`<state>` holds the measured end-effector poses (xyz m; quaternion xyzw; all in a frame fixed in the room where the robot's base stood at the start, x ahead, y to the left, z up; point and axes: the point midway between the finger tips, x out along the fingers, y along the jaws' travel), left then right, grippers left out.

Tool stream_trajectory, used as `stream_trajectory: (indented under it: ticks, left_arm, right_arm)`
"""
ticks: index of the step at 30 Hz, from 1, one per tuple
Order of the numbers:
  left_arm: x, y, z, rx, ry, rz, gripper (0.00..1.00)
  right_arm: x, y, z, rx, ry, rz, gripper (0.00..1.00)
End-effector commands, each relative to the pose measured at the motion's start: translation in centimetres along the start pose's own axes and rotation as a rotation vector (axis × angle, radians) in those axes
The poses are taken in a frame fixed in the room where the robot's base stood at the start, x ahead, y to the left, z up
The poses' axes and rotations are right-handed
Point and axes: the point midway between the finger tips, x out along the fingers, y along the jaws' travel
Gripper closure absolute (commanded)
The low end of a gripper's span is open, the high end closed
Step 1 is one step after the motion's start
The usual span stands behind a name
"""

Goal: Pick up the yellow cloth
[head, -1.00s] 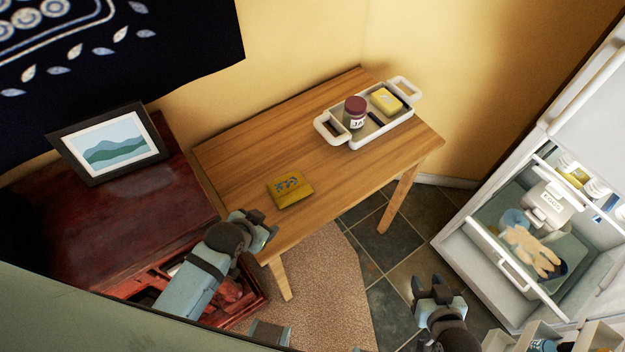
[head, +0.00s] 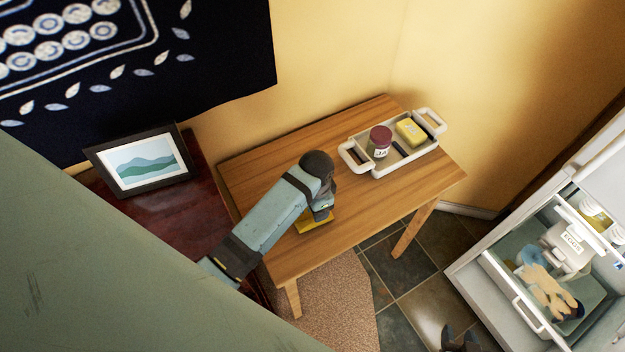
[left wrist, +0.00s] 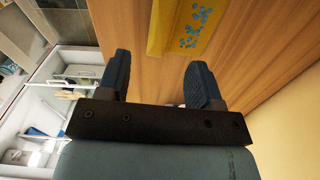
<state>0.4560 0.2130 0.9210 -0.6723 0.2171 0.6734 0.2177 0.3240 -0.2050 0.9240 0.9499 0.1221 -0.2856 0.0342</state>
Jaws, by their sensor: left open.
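The yellow cloth (head: 318,225) lies folded on the wooden table, near its front edge, mostly hidden behind my left gripper in the head view. In the left wrist view the cloth (left wrist: 184,30), with a blue pattern, lies beyond the fingertips. My left gripper (head: 323,214) is above the cloth. Its two fingers (left wrist: 160,68) are apart with nothing between them. My right gripper (head: 460,338) shows at the bottom edge of the head view, away from the table, its fingers apart and empty.
The wooden table (head: 270,185) also bears a white tray (head: 399,166) with a dark-lidded jar (head: 380,140) and a yellow block (head: 411,131). A picture frame (head: 142,164) stands on a dark red cabinet at left. An open fridge drawer (head: 515,297) is at right.

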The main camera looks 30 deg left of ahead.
Motion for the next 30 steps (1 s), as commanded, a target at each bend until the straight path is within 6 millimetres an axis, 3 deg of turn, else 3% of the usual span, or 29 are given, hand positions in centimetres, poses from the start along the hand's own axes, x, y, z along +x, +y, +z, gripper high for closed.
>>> stream_trajectory:
  ticks: [3, 11, 19, 28, 30]
  left_arm:
    - [1.9, 0.0, 0.0, -0.001, -0.001, 0.002, 0.4]
    - [3.8, 0.0, 0.0, -0.002, 0.0, 0.002, 0.4]
    - [7.7, 0.0, 0.0, -0.001, -0.001, 0.001, 0.4]
    - [8.2, -0.1, 0.0, -0.001, 0.002, -0.001, 0.4]
    - [8.2, -0.1, 0.0, -0.001, 0.002, -0.001, 0.56]
  right_arm:
    - [-0.1, 0.0, -0.1, 0.0, 0.001, 0.001, 0.6]
    - [-0.2, 0.1, -0.5, 0.001, 0.002, 0.001, 0.6]
    - [-0.3, 0.1, -0.8, 0.03, -0.003, 0.011, 0.6]
    - [0.0, 0.0, -0.5, 0.041, -0.008, 0.013, 0.6]
    - [0.0, 0.0, -0.4, 0.039, -0.009, 0.013, 0.6]
